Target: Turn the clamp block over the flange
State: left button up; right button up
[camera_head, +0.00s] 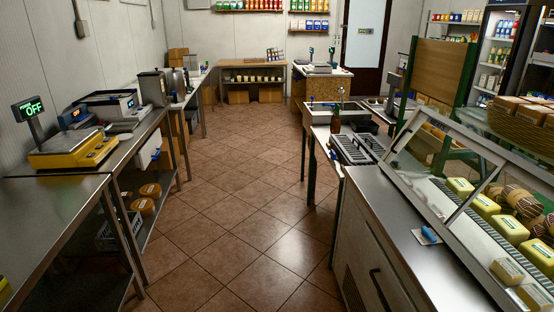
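I cannot make out a clamp block or a flange in the head view. Neither of my grippers is in view. A white box-like panel with a small blue part (155,153) is at the front edge of the left-hand bench. A small white piece with a blue part (428,236) lies on the steel counter (390,205) at the right. I cannot tell whether either belongs to the task.
A glass display case (440,165) with yellow blocks is at the right. The tiled aisle (235,200) between is clear.

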aim_at(332, 154)
jog(key=i+l+z, duration=0.1)
jog(key=i, duration=0.25)
jog(key=i+l+z, duration=0.15)
jog(key=i+l, duration=0.15)
jog(key=i+l+z, duration=0.1)
jog(key=i, duration=0.35)
jog(key=k+j+u, duration=0.2)
jog(key=j, duration=0.35)
jog(key=i+j+u, duration=0.2)
jog(key=i+j, duration=0.15)
